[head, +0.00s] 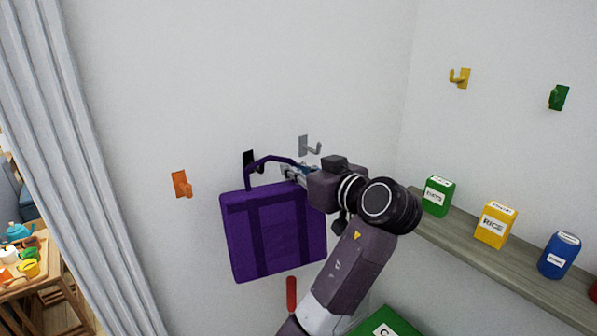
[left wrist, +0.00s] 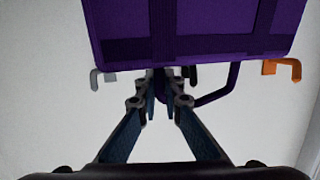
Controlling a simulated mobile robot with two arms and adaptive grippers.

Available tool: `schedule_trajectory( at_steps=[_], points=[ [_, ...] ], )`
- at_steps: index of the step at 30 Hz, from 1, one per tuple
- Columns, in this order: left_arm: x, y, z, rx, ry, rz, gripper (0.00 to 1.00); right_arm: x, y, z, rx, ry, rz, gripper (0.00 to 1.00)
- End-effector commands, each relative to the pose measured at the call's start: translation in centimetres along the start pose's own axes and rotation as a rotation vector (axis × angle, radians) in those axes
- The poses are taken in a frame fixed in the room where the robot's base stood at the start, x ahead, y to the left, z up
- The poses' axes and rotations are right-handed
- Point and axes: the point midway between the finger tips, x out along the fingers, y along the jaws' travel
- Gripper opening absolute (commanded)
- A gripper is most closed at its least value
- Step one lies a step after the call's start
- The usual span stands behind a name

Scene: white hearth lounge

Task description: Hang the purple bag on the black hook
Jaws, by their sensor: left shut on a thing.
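The purple bag (head: 272,232) hangs upright in front of the white wall, its handle (head: 268,160) at the top. My left gripper (head: 291,172) is shut on the handle near its right part. The black hook (head: 249,157) is on the wall right behind the handle's left bend, partly covered by it. I cannot tell whether the handle is over the hook or only in front of it. In the left wrist view, the fingers (left wrist: 160,92) close at the bag's (left wrist: 200,30) handle, and a dark bit of the black hook (left wrist: 192,75) shows beside them. My right gripper is not in view.
A grey hook (head: 309,146) is close right of the black one; an orange hook (head: 181,184) is to the left. A red piece (head: 291,293) is below the bag. A shelf (head: 480,256) with boxes runs along the right wall. A curtain (head: 80,170) hangs left.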

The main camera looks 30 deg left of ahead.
Motion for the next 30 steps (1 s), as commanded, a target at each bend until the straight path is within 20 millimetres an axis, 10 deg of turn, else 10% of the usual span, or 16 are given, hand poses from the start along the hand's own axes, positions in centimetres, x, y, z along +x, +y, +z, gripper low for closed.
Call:
schedule_trajectory(
  at_steps=[30],
  points=[
    [5.2, -0.3, 1.7, 0.000, 0.001, 0.000, 0.00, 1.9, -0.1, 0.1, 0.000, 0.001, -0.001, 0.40]
  ],
)
